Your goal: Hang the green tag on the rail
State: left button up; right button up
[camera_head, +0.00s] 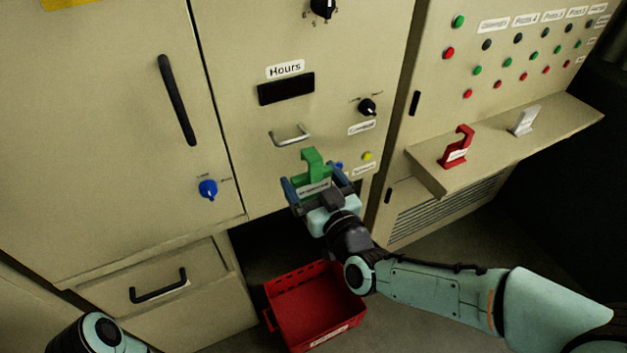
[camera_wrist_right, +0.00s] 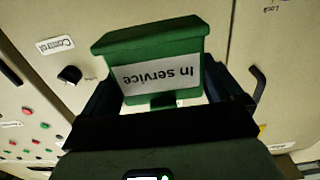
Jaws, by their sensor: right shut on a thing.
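The green tag (camera_head: 312,166) has a hook at its top and a white label. In the right wrist view the tag (camera_wrist_right: 150,45) shows its label, "In service", upside down. My right gripper (camera_head: 318,190) is shut on the tag's lower body and holds it upright in front of the cabinet. The rail (camera_head: 290,136) is a small metal bar handle below the "Hours" display. The tag's hook is just below and right of the rail in the head view; whether they touch cannot be told. My left gripper is outside the head view; only part of its arm shows at bottom left.
A red tag (camera_head: 457,148) and a white tag (camera_head: 523,121) stand on the shelf (camera_head: 560,120) at right. A red crate (camera_head: 318,310) is on the floor below. Knobs (camera_head: 367,107) and a black door handle (camera_head: 177,100) stick out of the cabinet.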

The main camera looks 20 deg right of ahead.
jog(key=w, duration=0.2)
jog(key=w+a+f+p, duration=0.1)
jog(key=w, duration=0.5)
jog(key=shift+w+a+f, duration=0.25)
jog(key=shift+a+f, duration=0.1)
dwell(0.3)
jog(key=o, duration=0.7)
